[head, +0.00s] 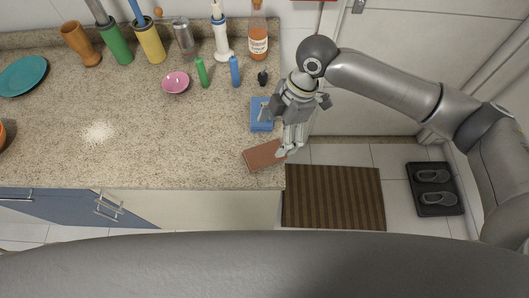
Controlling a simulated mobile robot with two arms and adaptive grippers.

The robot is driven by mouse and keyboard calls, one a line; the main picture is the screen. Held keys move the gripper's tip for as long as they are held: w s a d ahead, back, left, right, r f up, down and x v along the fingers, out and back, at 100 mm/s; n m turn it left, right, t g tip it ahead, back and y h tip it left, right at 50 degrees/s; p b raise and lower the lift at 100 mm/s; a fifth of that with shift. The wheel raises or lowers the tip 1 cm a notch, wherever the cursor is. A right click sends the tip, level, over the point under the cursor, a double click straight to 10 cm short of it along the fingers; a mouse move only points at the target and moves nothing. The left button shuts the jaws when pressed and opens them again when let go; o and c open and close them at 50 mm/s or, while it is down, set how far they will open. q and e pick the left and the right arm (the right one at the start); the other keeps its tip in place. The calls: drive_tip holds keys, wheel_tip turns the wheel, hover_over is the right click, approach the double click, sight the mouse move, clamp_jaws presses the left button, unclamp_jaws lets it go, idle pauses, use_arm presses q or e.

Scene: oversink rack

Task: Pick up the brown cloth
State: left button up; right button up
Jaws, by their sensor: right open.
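The brown cloth (262,156) is a flat reddish-brown rectangle on the granite counter, at its front right corner. My right gripper (285,150) points down at the cloth's right end, its fingers overlapping that edge in the head view. It is open, and nothing shows between its fingers. Whether the fingertips touch the cloth I cannot tell. My left gripper is not in view.
A blue cloth or pad (261,122) lies just behind the brown cloth. Green (202,73) and blue (235,72) bottles, a pink bowl (176,82) and a labelled bottle (258,40) stand farther back.

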sight(263, 153)
drive_tip(key=x, duration=0.3)
drive_tip(key=p+x, duration=0.1)
drive_tip(key=x, duration=0.1)
drive_tip(key=p+x, duration=0.1)
drive_tip(key=x, duration=0.1)
drive_tip(key=shift+s+a+p, duration=0.15)
drive_tip(key=shift+a+p, duration=0.15)
drive_tip(key=shift+p, duration=0.05)
drive_tip(key=shift+a+f, duration=0.15)
drive_tip(key=shift+f, duration=0.35)
drive_tip(key=c, duration=1.1)
drive_tip(key=shift+r, duration=0.1)
drive_tip(key=shift+r, duration=0.5)
drive_tip(key=s+a+r+b, duration=0.1)
drive_tip(key=s+r, duration=0.3)
drive_tip(key=s+a+r+b, duration=0.2)
drive_tip(key=s+r, duration=0.2)
drive_tip(key=s, duration=0.1)
drive_tip(key=s+a+r+b, duration=0.1)
drive_tip(key=s+r, duration=0.3)
drive_tip(key=shift+s+a+b, duration=0.2)
drive_tip(key=shift+b, duration=0.15)
